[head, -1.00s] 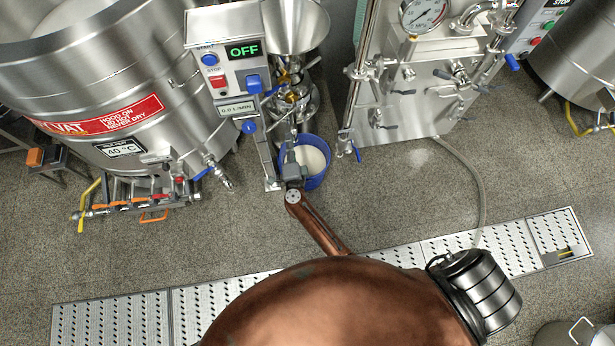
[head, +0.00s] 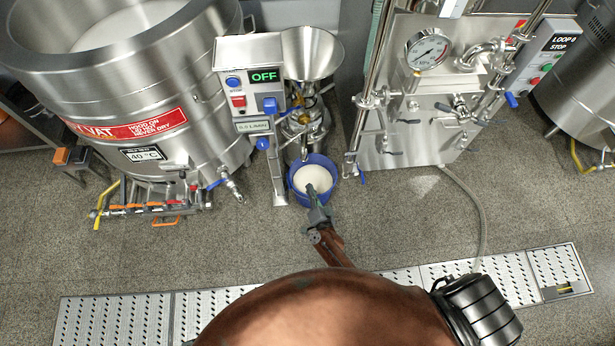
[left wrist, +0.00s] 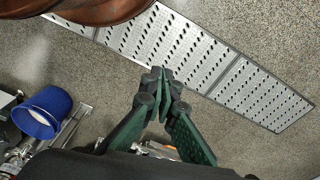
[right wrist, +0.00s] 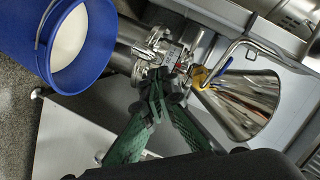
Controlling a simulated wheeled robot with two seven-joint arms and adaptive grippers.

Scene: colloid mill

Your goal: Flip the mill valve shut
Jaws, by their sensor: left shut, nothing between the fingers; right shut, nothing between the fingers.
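The mill stands at the back centre with a steel hopper (head: 313,55) and a control box (head: 250,60) reading OFF. Below the hopper is a brass-coloured fitting (head: 303,91); a small blue lever seems to sit beside it. I cannot tell whether this valve is open. A blue bucket (head: 331,170) of white liquid stands at the mill's front. My right gripper (head: 311,187) is shut and empty, over the bucket's near rim. In the right wrist view its shut fingers (right wrist: 160,78) overlap the mill body. My left gripper (left wrist: 160,72) is shut and empty above the floor.
A large steel vat (head: 130,110) with piping and blue-handled outlet stands left. A steel panel with a gauge (head: 428,50) and several valves stands right, and a hose (head: 470,195) runs to the floor drain (head: 510,280). The floor between is mostly clear.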

